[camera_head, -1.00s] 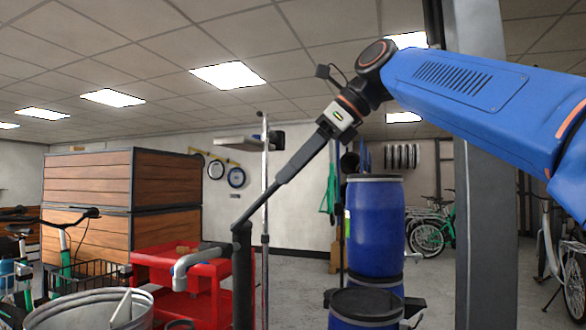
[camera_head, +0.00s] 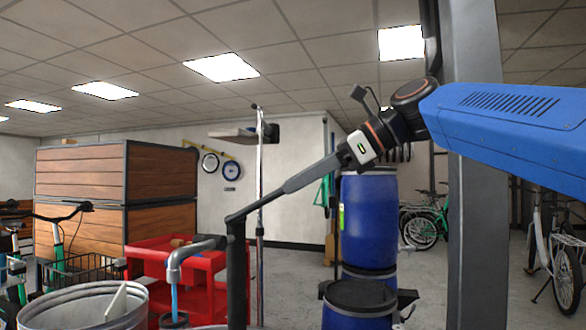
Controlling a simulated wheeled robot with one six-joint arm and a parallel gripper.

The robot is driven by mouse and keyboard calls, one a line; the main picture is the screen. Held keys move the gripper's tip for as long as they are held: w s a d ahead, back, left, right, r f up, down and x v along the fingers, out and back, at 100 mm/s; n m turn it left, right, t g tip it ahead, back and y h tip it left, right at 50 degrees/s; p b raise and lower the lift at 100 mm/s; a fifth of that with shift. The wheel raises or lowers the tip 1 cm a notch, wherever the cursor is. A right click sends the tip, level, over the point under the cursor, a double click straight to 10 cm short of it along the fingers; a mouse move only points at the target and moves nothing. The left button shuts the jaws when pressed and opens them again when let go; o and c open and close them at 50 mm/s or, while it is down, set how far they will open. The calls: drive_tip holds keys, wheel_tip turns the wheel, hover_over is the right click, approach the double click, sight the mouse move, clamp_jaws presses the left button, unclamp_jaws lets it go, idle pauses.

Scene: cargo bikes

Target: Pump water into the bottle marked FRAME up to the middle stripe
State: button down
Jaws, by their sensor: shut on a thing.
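A dark hand pump (camera_head: 237,275) stands left of centre, with a grey curved spout (camera_head: 190,247) pointing left and down. Its long dark lever (camera_head: 265,203) slopes up to the right. My gripper (camera_head: 343,156) is shut on the lever's upper end; the fingers are hard to tell from the dark handle. A blue stream of water (camera_head: 174,297) runs from the spout into the round opening of a container (camera_head: 174,321) at the bottom edge. Only its top shows. The FRAME mark, the stripes and the water level are out of view.
A galvanized tub (camera_head: 85,308) with a pale object in it stands left of the spout. A red cart (camera_head: 205,285) is behind the pump. Blue barrels (camera_head: 368,225) stand on the right, below my arm. A grey pillar (camera_head: 475,230) rises farther right.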

wheel_tip(320, 180, down, 10)
drive_tip(key=d+t+y, duration=0.2)
drive_tip(key=y, duration=0.4)
drive_tip(key=shift+s+f, duration=0.2)
drive_tip(key=shift+s, duration=0.15)
drive_tip(key=shift+d, duration=0.1)
drive_tip(key=c, duration=1.5)
unclamp_jaws()
drive_tip(key=shift+c, duration=0.2)
drive_tip(key=v, duration=1.7)
drive_tip(key=shift+s+f, duration=0.2)
drive_tip(key=shift+d, duration=0.15)
